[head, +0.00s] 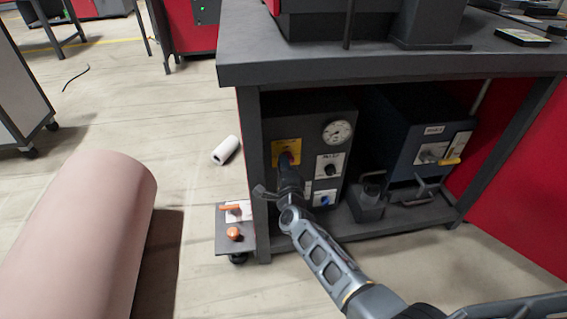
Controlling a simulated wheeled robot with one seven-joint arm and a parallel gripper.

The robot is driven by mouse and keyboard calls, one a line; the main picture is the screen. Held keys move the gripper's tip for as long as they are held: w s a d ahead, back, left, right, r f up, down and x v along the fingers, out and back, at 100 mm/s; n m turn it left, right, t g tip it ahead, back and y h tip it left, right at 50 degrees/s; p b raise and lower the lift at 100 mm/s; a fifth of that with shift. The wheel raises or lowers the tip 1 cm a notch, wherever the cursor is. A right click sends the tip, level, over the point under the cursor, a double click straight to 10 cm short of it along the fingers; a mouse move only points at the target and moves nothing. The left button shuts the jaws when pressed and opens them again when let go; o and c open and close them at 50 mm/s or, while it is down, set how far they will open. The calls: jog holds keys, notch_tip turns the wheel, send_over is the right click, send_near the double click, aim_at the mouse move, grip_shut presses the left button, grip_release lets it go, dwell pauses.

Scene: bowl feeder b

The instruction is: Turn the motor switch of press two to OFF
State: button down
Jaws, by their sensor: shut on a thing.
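A dark control box (256,118) stands on the low shelf under the workbench. On its front is a yellow plate (284,146) with a red rotary switch (291,155). My gripper (287,162) is at this switch, its fingers shut on the red knob. The gripper and wrist hide the lower part of the plate and most of the knob, so I cannot tell which way the knob points. Any lettering on the plate is too small to read.
Right of the switch are a round gauge (337,132), a black knob on a white plate (330,168) and a blue control (324,198). The bench top (390,68) overhangs the box. A small side plate (229,246) carries orange handles.

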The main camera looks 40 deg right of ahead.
jog(key=shift+f+n, duration=0.15)
jog(key=shift+n, duration=0.45)
jog(key=shift+a, duration=0.1)
jog(key=c, duration=1.1)
grip_release()
jog(key=shift+p+v, duration=1.8)
jog(key=shift+v, duration=2.05)
